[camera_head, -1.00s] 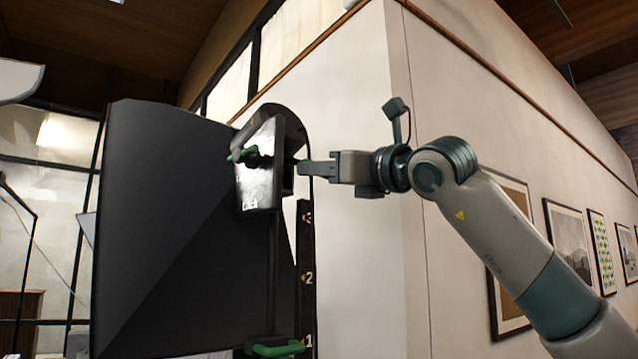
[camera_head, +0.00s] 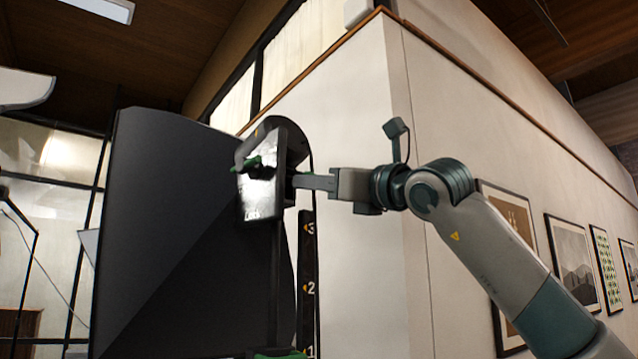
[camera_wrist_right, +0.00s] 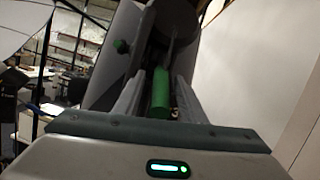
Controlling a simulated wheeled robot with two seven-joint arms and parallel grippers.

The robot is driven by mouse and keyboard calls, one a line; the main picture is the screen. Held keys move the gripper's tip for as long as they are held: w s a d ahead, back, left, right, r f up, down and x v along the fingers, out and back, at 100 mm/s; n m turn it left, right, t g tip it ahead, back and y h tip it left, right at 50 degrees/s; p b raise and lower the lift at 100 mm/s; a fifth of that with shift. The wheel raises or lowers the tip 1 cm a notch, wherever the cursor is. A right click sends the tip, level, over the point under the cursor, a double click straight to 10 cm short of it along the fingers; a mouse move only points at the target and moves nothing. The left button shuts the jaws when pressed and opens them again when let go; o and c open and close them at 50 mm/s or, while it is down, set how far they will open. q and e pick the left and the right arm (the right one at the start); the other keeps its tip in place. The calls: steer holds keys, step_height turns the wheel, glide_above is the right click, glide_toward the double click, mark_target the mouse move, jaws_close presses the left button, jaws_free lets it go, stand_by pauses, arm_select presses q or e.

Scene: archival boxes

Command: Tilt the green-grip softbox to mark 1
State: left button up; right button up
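The softbox (camera_head: 190,240) is a large dark panel on the left of the head view, standing steeply. A black bracket with a green knob (camera_head: 247,165) is at its upper right edge. A black strip (camera_head: 308,262) beside it carries marks 3, 2 and 1 from top down, mark 1 at the picture's bottom edge. My right gripper (camera_head: 297,181) reaches the bracket from the right, its tips partly hidden there. In the right wrist view the green grip (camera_wrist_right: 160,92) lies between my two fingers, which look closed on it. My left gripper is out of view.
A pale wall (camera_head: 358,130) with a corner stands close behind the arm. Framed pictures (camera_head: 571,258) hang along its right face. Another green part (camera_head: 275,354) shows low at the softbox's bottom edge. A window (camera_head: 60,155) is at far left.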

steer(key=shift+s+d, duration=0.1)
steer(key=shift+s, duration=0.05)
